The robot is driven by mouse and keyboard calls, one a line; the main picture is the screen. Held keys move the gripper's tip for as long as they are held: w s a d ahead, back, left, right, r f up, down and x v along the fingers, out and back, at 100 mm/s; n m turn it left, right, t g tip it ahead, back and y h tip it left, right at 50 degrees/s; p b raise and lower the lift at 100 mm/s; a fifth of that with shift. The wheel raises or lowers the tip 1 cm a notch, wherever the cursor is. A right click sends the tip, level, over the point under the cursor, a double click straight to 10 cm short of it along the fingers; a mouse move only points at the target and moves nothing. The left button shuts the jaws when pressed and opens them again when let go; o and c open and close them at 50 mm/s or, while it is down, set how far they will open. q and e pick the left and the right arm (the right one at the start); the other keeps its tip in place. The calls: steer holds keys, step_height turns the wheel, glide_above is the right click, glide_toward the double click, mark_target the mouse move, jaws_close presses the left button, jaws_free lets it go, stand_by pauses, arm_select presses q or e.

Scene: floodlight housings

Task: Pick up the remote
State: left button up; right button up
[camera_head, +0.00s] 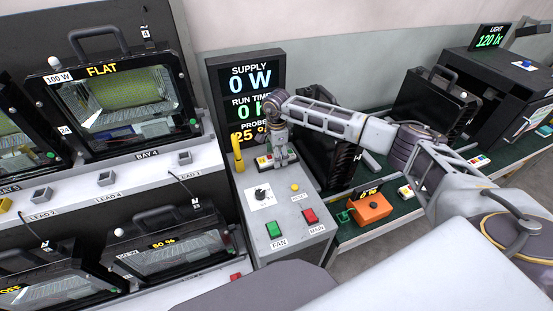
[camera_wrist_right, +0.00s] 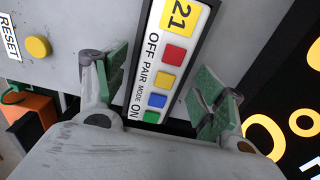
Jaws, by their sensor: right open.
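The remote (camera_wrist_right: 158,78) is a white strip with a dark edge, a yellow "21" label, and red, yellow, blue and green buttons marked OFF, PAIR, MODE and ON. It lies on top of the grey console; in the head view it shows partly (camera_head: 263,162), with my gripper covering the rest. My right gripper (camera_wrist_right: 163,80) is open, its green-padded fingers on either side of the remote, with gaps visible. In the head view my right gripper (camera_head: 277,160) points down over the console. My left gripper is not in view.
The console carries a dial (camera_head: 261,194), a yellow reset button (camera_head: 295,187), a green FAN button (camera_head: 273,230) and a red MAIN button (camera_head: 310,216). The supply display (camera_head: 252,95) stands close behind. A yellow upright item (camera_head: 238,153) is left of my gripper. An orange box (camera_head: 370,208) sits on the right bench.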

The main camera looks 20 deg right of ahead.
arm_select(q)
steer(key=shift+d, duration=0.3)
arm_select(e)
steer(key=c, duration=1.1)
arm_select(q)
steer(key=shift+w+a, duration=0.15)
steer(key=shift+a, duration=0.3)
arm_select(e)
steer(key=shift+c, duration=0.7)
steer(key=shift+r, duration=0.1)
step_height(320, 180, up, 8)
steer(key=shift+b, duration=0.55)
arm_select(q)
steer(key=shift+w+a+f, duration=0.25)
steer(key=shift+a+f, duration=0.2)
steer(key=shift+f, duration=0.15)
arm_select(e)
steer(key=shift+r, duration=0.9)
